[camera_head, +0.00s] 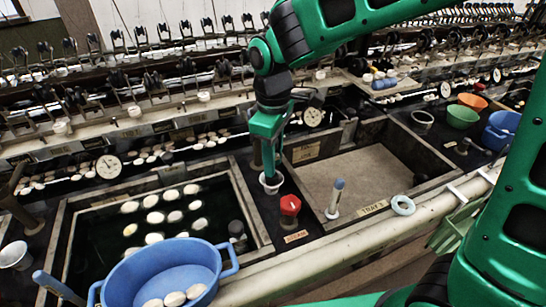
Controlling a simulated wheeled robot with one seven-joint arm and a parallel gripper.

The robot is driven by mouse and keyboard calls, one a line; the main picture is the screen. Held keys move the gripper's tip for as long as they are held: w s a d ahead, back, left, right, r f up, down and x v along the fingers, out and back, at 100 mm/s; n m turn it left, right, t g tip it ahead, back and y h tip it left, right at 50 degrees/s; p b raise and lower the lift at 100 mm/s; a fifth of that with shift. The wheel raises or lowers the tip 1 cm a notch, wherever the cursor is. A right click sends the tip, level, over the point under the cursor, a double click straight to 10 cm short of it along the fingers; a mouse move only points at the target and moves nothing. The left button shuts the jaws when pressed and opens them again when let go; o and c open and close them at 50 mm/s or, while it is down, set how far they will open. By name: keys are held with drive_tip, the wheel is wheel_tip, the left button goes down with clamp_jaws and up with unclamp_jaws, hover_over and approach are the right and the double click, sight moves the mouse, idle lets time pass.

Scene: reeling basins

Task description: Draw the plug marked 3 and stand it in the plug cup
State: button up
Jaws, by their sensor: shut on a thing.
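My gripper (269,170) points straight down between the two basins, with its fingertips at the mouth of a small white cup (271,184). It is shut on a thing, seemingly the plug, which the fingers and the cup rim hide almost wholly. I cannot read a number on it. I cannot tell whether it touches the cup floor. The cup stands upright on the dark ledge. The right basin (345,178) shows a bare pale floor. The left basin (100,240) holds dark water with several white cocoons (153,217).
A red knob (290,204) stands just in front of the cup. A blue bowl (165,262) with cocoons is at the near left. A pale ring (403,205) lies on the front ledge.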

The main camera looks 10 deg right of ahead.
drive_tip(key=shift+f, duration=0.5)
idle(0.3)
drive_tip(key=o, duration=1)
drive_tip(key=shift+c, duration=0.2)
wheel_tip(320, 180, up, 11)
drive_tip(key=shift+w+f, duration=0.1)
drive_tip(key=shift+f, duration=0.05)
